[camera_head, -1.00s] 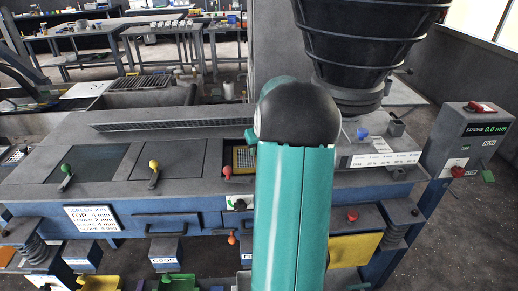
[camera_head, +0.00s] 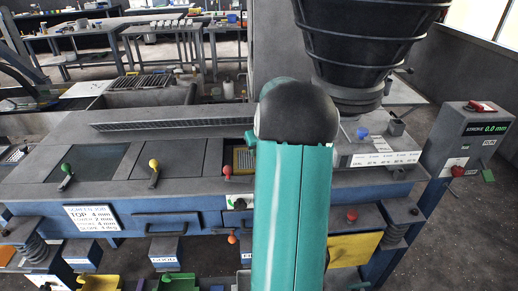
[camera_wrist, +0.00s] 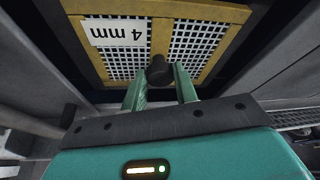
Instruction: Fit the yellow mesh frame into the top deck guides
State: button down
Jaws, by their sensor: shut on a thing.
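The yellow mesh frame (camera_wrist: 152,70) fills the top of the wrist view, with a white "4 mm" label that reads upside down. A dark round knob (camera_wrist: 159,70) stands on the frame's middle bar. My gripper (camera_wrist: 160,80) is shut on this knob, with a green finger on either side. In the head view a small part of the yellow frame (camera_head: 244,160) shows in an opening of the deck, left of my teal arm. My arm hides the rest of the frame and the gripper there. I cannot tell whether the frame is seated in the guides.
The grey screen deck (camera_head: 120,165) carries green (camera_head: 65,168), yellow (camera_head: 153,163) and red (camera_head: 227,170) knobbed levers. A black hopper (camera_head: 368,40) hangs above its right end. A control box (camera_head: 470,140) reading "STROKE 0.0 mm" stands at the right. Dark walls border the frame in the wrist view.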

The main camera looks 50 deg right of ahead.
jog(key=shift+f, duration=1.1)
jog(key=c, duration=1)
grip_release()
jog(key=v, duration=1.3)
jog(key=shift+s+a+r, duration=0.15)
jog(key=shift+r, duration=0.2)
